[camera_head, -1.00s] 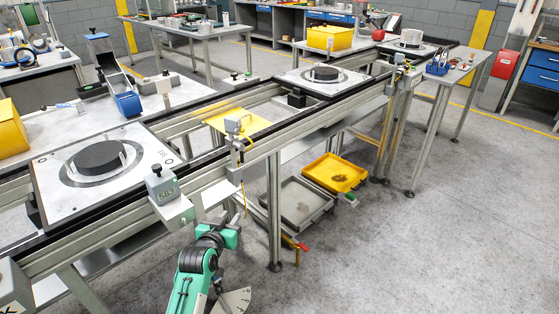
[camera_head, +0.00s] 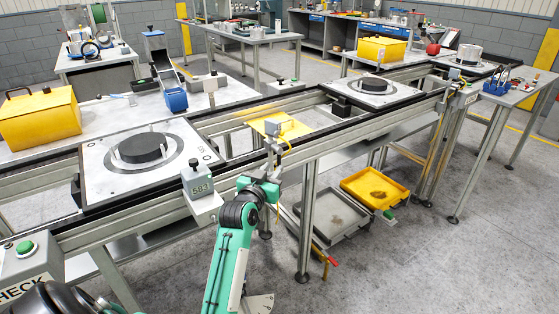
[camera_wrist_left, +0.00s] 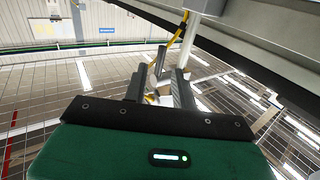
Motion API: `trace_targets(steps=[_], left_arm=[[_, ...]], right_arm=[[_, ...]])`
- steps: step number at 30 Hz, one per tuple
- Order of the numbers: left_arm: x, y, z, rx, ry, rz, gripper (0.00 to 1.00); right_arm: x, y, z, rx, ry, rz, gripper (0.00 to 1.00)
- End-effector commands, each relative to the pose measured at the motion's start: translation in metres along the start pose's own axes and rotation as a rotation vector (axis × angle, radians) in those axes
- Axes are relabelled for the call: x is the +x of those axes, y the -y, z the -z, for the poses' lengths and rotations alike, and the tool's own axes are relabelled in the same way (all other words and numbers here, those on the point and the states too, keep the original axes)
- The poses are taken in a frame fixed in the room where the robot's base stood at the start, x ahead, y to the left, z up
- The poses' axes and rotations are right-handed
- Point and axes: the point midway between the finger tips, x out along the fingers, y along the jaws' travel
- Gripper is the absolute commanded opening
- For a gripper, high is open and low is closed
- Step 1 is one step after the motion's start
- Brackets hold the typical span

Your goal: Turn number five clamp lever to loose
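My left gripper (camera_head: 274,172) is at the end of the green arm, close to the near rail, just below a grey box on a bracket (camera_head: 275,128). In the left wrist view its two dark fingers (camera_wrist_left: 160,88) stand apart. A thin grey upright piece (camera_wrist_left: 160,60) shows beyond and between them; I cannot tell whether it is a lever or whether the fingers touch it. A red-ended handle (camera_head: 333,261) sticks out low beside the trays. A white fan-shaped plate with marks (camera_head: 259,303) is partly hidden behind my arm. I cannot pick out a number five label. My right gripper is not visible.
Pallets with black discs sit on the conveyor, one at the left (camera_head: 98,170) and one farther back (camera_head: 398,98). A yellow cable (camera_wrist_left: 181,28) hangs close to the fingers. Floor at right is clear.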

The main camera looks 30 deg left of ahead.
Motion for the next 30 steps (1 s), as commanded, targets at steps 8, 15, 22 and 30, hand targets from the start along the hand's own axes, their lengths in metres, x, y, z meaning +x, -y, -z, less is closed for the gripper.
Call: trace_targets(steps=[8, 15, 22, 30], left_arm=[[0.045, 0.000, 0.001, 0.000, -0.001, 0.000, 0.27], [0.059, 0.000, 0.000, 0.000, 0.000, 0.000, 0.27], [0.060, 0.000, 0.000, 0.001, 0.000, 0.000, 0.27], [0.059, 0.000, 0.000, 0.001, 0.000, 0.000, 0.00]], right_arm=[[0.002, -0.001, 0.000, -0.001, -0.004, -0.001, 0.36], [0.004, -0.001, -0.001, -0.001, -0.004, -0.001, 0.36], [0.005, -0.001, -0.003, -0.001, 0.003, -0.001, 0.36], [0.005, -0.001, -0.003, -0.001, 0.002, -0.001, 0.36]])
